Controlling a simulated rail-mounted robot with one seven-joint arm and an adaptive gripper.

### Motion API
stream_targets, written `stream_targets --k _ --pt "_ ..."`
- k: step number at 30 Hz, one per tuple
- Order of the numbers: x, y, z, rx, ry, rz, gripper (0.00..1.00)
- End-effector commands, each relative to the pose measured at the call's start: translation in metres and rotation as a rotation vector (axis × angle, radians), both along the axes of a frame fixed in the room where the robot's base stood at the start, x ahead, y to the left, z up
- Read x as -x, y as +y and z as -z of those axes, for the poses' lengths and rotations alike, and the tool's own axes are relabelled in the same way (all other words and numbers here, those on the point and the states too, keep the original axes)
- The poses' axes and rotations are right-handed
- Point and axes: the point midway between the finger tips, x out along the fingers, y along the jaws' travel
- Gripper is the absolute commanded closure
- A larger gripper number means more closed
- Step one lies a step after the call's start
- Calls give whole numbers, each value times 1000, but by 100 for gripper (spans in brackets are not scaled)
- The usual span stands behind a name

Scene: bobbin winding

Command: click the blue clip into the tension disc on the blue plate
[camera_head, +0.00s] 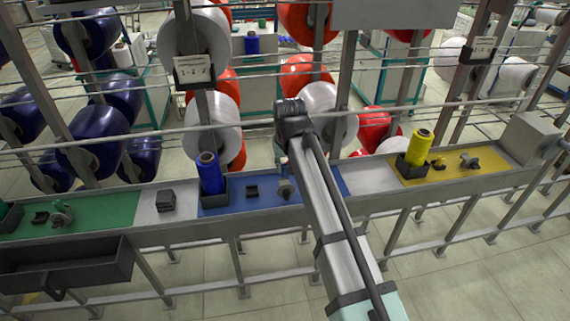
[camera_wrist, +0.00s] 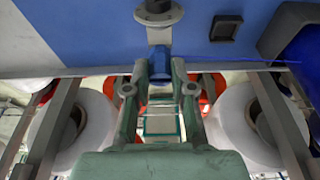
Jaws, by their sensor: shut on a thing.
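The blue plate (camera_head: 232,203) is on the long rail, with the grey metal tension disc (camera_head: 285,188) on its right part. In the wrist view the blue plate (camera_wrist: 80,30) fills the top, and the tension disc (camera_wrist: 158,13) stands out from it. My gripper (camera_wrist: 160,68) is shut on the blue clip (camera_wrist: 159,64), held between its green fingertips. The clip is close to the post of the tension disc, in line with it; whether they touch I cannot tell. In the head view my arm largely hides the gripper.
A blue spool (camera_head: 209,171) stands in a black holder (camera_head: 213,191) left of the disc, with a small black socket (camera_head: 252,191) between. A green plate (camera_head: 100,212) lies left and a yellow plate (camera_head: 452,165) right. Large bobbins and thin horizontal bars stand behind.

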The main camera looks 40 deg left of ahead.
Motion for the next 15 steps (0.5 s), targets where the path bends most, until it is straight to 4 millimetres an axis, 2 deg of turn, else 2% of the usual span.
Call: stream_targets --k 15 --pt "0 0 15 0 0 0 100"
